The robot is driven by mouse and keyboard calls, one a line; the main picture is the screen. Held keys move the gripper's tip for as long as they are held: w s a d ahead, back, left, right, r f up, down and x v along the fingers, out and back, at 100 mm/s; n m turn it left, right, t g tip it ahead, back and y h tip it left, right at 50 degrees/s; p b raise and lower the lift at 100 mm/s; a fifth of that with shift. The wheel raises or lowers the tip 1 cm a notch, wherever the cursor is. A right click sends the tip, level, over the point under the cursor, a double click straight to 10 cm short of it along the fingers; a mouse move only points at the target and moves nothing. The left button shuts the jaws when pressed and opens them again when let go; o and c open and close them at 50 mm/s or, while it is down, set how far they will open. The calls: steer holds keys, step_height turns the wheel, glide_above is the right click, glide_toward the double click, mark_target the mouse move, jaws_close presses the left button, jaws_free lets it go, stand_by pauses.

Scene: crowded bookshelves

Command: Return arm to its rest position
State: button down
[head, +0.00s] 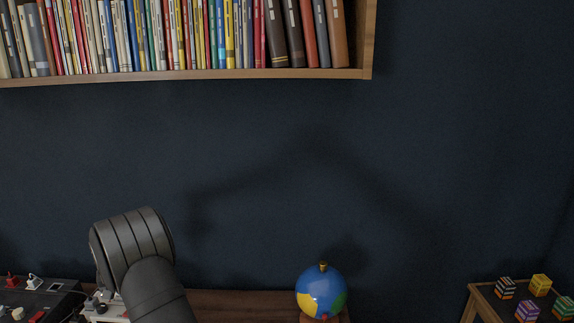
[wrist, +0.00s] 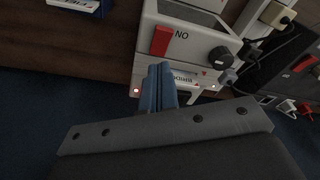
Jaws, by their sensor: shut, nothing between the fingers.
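My arm shows in the head view as a thick dark grey link and joint at the lower left, in front of the dark blue wall. My gripper's fingers are not visible there. In the wrist view my gripper (wrist: 158,72) shows as two blue-grey fingers side by side, shut with nothing between them. The fingers overlap the front of a white box (wrist: 200,50) with a red switch (wrist: 161,40) marked "NO" and a black knob (wrist: 222,56). I cannot tell whether they touch it.
A wooden shelf (head: 330,73) packed with books spans the top left. A globe (head: 321,291) stands at the bottom centre. A small wooden table (head: 486,302) with several striped cubes is at the lower right. A black box (head: 40,297) with switches is at the lower left.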

step_height(320, 180, down, 3)
steer(key=d+r+m+y, duration=0.1)
steer(key=d+r+m, duration=0.2)
steer(key=r, duration=0.7)
steer(key=s+d+r+m+t+y, duration=0.1)
steer(key=d+r+m+y, duration=0.1)
steer(key=r, duration=0.9)
steer(key=shift+s+d+r+m, duration=0.2)
steer(key=shift+d+m, duration=0.5)
steer(key=shift+d, duration=0.45)
